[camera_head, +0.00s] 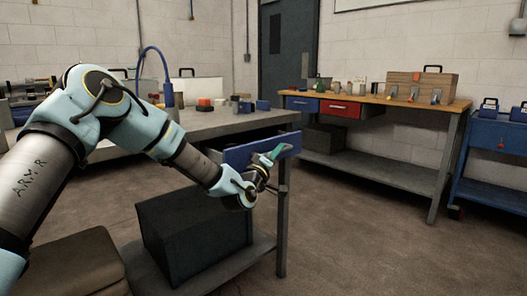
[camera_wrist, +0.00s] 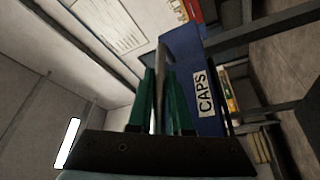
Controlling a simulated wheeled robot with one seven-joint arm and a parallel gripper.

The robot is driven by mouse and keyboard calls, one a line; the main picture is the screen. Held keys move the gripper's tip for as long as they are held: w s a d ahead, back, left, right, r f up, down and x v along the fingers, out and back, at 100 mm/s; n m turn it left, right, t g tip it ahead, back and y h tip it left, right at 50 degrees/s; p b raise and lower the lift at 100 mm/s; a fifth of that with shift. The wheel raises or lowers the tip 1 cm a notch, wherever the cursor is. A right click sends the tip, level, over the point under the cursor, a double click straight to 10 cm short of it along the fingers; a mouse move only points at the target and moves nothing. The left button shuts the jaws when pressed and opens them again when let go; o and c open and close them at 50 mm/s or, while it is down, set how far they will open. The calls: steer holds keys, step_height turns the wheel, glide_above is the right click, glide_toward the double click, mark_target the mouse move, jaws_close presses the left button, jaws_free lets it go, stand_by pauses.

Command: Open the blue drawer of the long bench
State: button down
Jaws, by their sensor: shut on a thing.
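The blue drawer (camera_head: 240,153) is under the near grey bench top (camera_head: 215,122). Its front seems to stand out a little from the bench edge, with a dark gap behind it; how far is hard to tell. In the wrist view the blue front (camera_wrist: 182,48) carries a white CAPS label (camera_wrist: 205,93). My gripper (camera_head: 277,151) is at the right part of the drawer front. Its green fingers (camera_wrist: 161,78) are shut on a grey bar handle (camera_wrist: 160,62) in the wrist view. The drawer's inside is not clearly visible.
A dark box (camera_head: 195,225) stands on the lower shelf below my arm. A bench leg (camera_head: 282,225) is just beyond the gripper. A wooden-topped bench (camera_head: 390,99) with blue and red drawers stands behind, and a blue cart (camera_head: 495,150) at right. Floor is clear in front.

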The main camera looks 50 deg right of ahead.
steer(key=s+b, duration=0.1)
steer(key=s, duration=0.7)
steer(key=shift+a, duration=0.25)
steer(key=c, duration=0.8)
jaws_free()
steer(key=shift+c, duration=0.2)
steer(key=v, duration=1)
steer(key=shift+a+f, duration=0.15)
steer(key=shift+a, duration=0.2)
steer(key=shift+s, duration=0.1)
